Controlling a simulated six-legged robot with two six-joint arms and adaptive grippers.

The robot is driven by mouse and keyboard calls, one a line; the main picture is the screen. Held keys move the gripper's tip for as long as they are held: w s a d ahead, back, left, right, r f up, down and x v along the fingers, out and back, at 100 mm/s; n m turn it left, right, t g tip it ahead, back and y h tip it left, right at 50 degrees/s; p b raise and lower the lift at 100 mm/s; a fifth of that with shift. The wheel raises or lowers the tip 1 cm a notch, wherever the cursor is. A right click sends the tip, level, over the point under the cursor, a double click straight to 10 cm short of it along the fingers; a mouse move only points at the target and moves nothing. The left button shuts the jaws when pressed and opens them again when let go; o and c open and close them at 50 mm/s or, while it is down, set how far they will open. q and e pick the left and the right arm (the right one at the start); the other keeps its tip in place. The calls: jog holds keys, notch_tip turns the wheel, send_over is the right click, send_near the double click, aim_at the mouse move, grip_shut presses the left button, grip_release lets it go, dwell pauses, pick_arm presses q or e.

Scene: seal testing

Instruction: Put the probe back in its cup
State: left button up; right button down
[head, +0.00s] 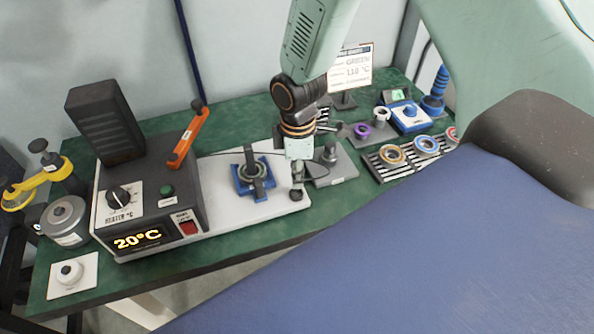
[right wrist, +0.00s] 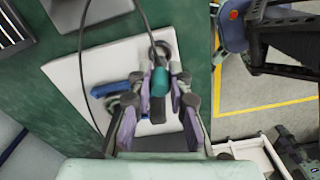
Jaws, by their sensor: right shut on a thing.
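My right gripper (head: 298,160) points down over the right end of the white plate, mostly hidden by its own wrist in the head view. In the right wrist view its fingers (right wrist: 158,108) are shut on the probe, whose teal handle (right wrist: 159,84) shows between them with a thin dark cable. A small dark round cup (head: 296,195) stands at the plate's front right corner, just under the gripper. In the right wrist view the cup's grey ring (right wrist: 161,49) shows just beyond the probe. I cannot tell whether the probe touches it. My left gripper is not in view.
A blue fixture (head: 241,184) with a dark bar stands on the white plate (head: 225,214), left of the gripper. The heater box (head: 148,204) reads 20°C. A grey block (head: 337,170) and slotted rack (head: 381,172) stand to the right.

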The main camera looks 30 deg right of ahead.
jog(key=shift+f+b, duration=0.45)
jog(key=shift+f, duration=0.6)
jog(key=shift+f, duration=0.55)
jog(key=c, duration=1.2)
grip_release()
notch_tip(320, 180, up, 8)
jog(key=p, duration=0.7)
jog(key=shift+r, duration=0.1)
